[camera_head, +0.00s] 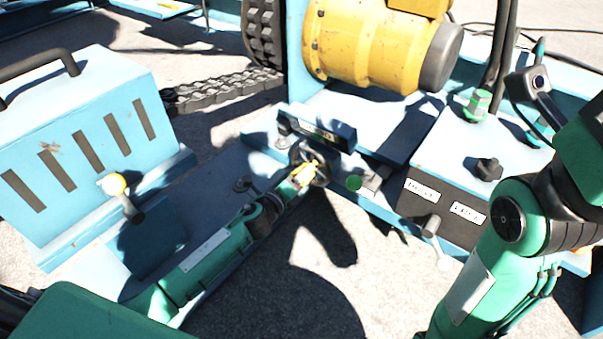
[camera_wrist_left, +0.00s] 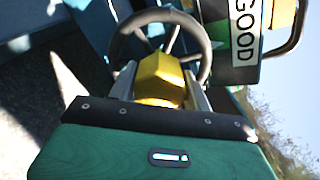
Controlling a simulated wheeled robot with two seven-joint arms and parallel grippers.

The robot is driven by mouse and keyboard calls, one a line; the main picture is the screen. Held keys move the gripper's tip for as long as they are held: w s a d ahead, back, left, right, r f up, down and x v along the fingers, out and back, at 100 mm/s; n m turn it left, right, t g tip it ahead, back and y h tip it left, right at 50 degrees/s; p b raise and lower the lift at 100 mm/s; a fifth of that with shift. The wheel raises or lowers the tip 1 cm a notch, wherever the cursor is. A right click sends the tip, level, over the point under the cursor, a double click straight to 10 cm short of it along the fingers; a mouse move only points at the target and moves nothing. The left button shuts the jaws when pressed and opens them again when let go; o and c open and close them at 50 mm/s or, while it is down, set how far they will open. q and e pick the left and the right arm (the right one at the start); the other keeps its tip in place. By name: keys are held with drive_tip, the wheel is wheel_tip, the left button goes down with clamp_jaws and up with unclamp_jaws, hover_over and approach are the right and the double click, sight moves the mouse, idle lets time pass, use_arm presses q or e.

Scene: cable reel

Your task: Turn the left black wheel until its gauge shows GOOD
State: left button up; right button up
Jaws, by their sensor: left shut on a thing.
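The black wheel (camera_head: 322,170) stands at the end of my left arm in the head view, below a dark gauge box (camera_head: 322,131). Its spoked rim (camera_wrist_left: 197,35) fills the upper middle of the left wrist view. My left gripper (camera_head: 303,174) is at the wheel's face. In the left wrist view its grey fingers (camera_wrist_left: 160,84) are shut around a yellow faceted piece (camera_wrist_left: 160,78) in front of the wheel. A white label reading GOOD (camera_wrist_left: 243,30) shows beside the wheel on the gauge. I cannot see the gauge's pointer. My right gripper is out of view.
A yellow motor (camera_head: 370,45) is behind the wheel. A black panel (camera_head: 440,195) with a knob (camera_head: 487,168) and a lever (camera_head: 432,228) is right. Bare floor lies in front of the wheel.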

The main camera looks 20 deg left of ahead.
use_arm(q)
drive_tip(key=shift+m, duration=0.3)
idle(0.4)
drive_tip(key=o, duration=1.3)
